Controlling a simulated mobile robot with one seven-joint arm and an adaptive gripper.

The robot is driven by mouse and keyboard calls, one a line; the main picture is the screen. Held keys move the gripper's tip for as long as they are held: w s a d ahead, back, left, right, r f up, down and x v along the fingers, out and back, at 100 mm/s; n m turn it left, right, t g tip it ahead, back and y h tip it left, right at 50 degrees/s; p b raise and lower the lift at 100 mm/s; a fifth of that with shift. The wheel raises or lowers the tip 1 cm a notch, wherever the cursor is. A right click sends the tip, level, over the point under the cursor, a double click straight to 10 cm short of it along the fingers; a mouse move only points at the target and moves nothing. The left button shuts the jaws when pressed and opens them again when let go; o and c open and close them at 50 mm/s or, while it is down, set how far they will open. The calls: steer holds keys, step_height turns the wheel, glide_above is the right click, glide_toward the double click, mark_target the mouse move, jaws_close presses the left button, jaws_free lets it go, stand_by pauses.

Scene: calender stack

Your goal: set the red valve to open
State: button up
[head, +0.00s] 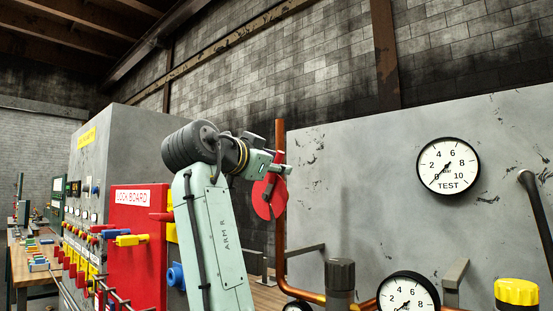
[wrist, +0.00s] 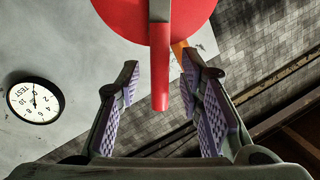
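The red valve (head: 266,198) sits by the upright copper pipe (head: 280,235), partly behind my gripper in the head view. In the wrist view its round red disc (wrist: 200,12) fills the top, and a red bar-like handle (wrist: 160,70) hangs down from it. My gripper (wrist: 160,78) is open. The handle's end shows between its two padded fingers, with a visible gap on both sides. I cannot tell how deep the handle lies between them. In the head view my gripper (head: 281,167) overlaps the valve's upper part, and its fingers are small there.
A large grey panel with a TEST gauge (head: 448,165) stands right. A second gauge (head: 408,294), a dark knob (head: 340,274) and a yellow-capped knob (head: 516,292) are low in front. A red lockout board (head: 137,265) with coloured handles stands left of my arm.

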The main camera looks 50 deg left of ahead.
steer(key=shift+w+a, duration=0.2)
steer(key=shift+w, duration=0.25)
jaws_close()
stand_by(0.6)
